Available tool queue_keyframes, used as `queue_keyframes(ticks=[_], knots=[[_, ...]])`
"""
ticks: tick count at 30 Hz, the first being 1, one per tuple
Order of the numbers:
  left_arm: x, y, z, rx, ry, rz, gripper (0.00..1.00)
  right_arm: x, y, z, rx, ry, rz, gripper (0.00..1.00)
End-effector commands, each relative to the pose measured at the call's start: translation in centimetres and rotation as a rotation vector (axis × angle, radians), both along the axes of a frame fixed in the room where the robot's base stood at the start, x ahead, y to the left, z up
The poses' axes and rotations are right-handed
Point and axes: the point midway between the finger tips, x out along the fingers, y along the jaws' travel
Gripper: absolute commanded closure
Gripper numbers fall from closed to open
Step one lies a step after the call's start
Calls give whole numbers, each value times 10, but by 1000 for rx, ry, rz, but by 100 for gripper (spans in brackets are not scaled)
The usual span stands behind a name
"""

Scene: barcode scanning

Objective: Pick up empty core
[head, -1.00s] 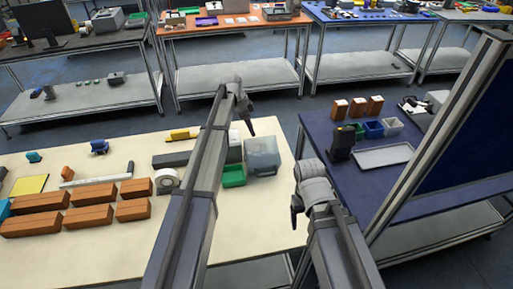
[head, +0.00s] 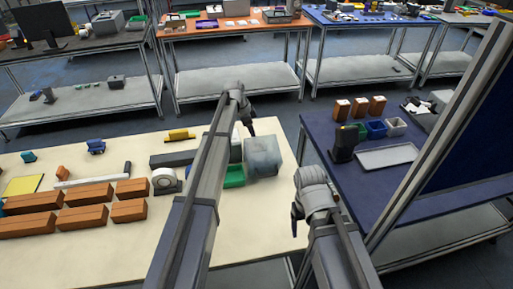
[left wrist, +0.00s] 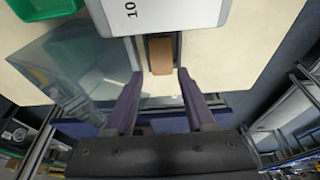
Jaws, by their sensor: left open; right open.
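A short brown cylinder-like piece (left wrist: 161,56), which looks like the cardboard core, sits in a dark slot beside a white part marked "10" (left wrist: 150,12) in the left wrist view. My left gripper (left wrist: 165,105) is open, its two purple-grey fingers pointing at the brown piece, one toward each side of it, with nothing between the tips. In the head view my left gripper (head: 250,128) hangs over the back right part of the cream table, near a grey translucent bin (head: 264,158); the brown piece is hidden there. My right gripper (head: 295,218) is off the table's right edge, with no object seen in it.
A green tray (head: 234,176) and a white tape roll (head: 165,181) stand near my left arm. Several brown boxes (head: 84,218) lie at left. A blue table (head: 360,190) with a grey tray (head: 386,156) stands at right. The cream table's front middle (head: 120,260) is clear.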

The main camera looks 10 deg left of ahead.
Motion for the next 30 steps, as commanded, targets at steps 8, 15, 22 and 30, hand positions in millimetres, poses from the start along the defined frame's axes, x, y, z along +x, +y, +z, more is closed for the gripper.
queue_keyframes(ticks=[8, 15, 22, 30], knots=[[6, -6, -27, 0, 0, -1, 45, 0, 0, -27, 0, 0, 0, 25], [9, -13, -50, 0, 0, -1, 45, 0, 0, -50, 0, 0, 0, 25], [9, -14, -48, 0, 0, 0, 45, 0, 0, -48, 0, 0, 0, 25], [9, -14, -48, 0, 0, 0, 72, 0, 0, -48, 0, 0, 0, 25]])
